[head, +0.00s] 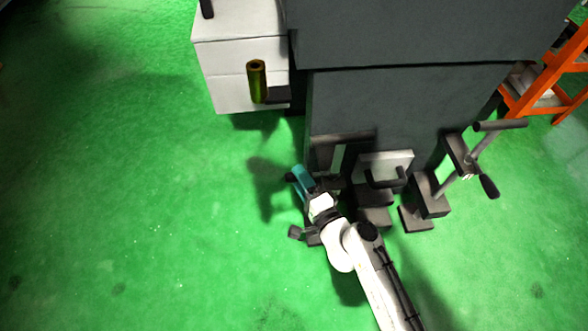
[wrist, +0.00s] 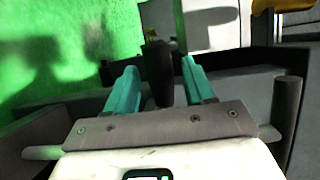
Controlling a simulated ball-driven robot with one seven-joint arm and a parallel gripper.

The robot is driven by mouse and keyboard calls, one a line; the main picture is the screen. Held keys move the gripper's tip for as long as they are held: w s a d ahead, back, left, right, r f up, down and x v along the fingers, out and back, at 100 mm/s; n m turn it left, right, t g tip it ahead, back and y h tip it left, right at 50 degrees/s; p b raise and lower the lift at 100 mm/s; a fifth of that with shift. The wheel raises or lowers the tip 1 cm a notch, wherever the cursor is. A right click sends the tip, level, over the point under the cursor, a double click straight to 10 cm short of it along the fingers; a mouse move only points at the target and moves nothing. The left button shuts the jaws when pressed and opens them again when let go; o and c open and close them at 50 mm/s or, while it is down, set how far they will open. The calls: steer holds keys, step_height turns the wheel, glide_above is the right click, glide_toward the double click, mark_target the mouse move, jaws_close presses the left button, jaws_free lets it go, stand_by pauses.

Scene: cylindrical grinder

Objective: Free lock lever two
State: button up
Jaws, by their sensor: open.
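My gripper (head: 301,180) is at the left front of the dark grey grinder (head: 405,110) in the head view. Its two teal fingers are open in the wrist view (wrist: 158,68). A dark upright lever handle (wrist: 157,75) stands between the fingers in that view, with gaps visible on both sides. I cannot tell how deep it sits between them or whether it is lock lever two. A second dark upright handle (wrist: 288,95) stands to the right of the gripper in the wrist view. My gripper and arm hide part of the grinder's lower front in the head view.
A dark-handled light plate (head: 398,160) and dark blocks (head: 428,190) lie right of my gripper. A crank handle (head: 488,186) juts out farther right. A white cabinet (head: 235,60) with an olive cylinder (head: 256,80) stands upper left. An orange ladder (head: 530,85) is at right. Green floor is clear at left.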

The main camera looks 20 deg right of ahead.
steer(key=shift+w+a, duration=0.15)
steer(key=shift+w, duration=1.55)
steer(key=shift+c, duration=0.3)
jaws_close()
